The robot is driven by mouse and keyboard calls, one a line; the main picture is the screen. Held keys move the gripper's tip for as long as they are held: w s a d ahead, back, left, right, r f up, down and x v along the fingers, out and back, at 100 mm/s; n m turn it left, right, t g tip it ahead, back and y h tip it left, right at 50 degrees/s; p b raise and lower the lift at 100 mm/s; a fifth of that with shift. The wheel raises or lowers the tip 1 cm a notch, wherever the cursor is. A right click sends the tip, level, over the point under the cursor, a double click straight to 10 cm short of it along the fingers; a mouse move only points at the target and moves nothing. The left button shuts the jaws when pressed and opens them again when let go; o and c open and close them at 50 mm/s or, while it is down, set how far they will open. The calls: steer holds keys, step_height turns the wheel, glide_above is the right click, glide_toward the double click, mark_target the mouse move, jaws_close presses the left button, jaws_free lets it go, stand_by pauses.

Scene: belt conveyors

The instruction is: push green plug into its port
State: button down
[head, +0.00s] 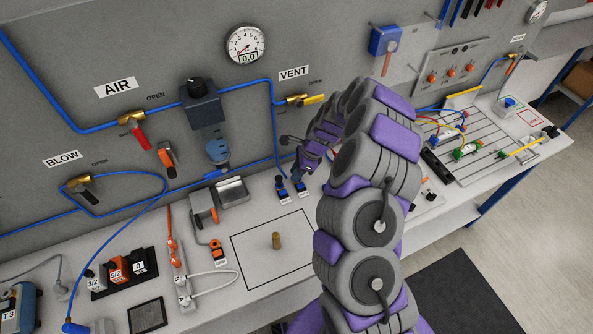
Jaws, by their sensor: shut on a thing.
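My gripper (298,172) is at the end of my purple and grey arm, in front of the wall panel and just above the back of the bench. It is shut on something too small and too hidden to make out. Two small blue fittings (283,188) with white labels stand on the bench just below it. I cannot make out a green plug or its port near the gripper. Small green parts (463,152) show on the slotted board at the right, among coloured wires.
A brass cylinder (276,241) stands inside a black outlined square on the bench. A grey clamp-like device (204,204) and labelled switches (118,269) are to its left. The panel carries blue tubing, a gauge (246,45) and a regulator (202,103). My arm hides part of the bench.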

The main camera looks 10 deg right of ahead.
steer(key=shift+f, duration=0.15)
steer(key=c, duration=1)
jaws_free()
steer(key=shift+o, duration=0.7)
steer(key=o, duration=0.3)
steer(key=shift+r, duration=0.2)
step_height(320, 180, up, 7)
steer(key=p, duration=0.6)
steer(key=shift+f, duration=0.1)
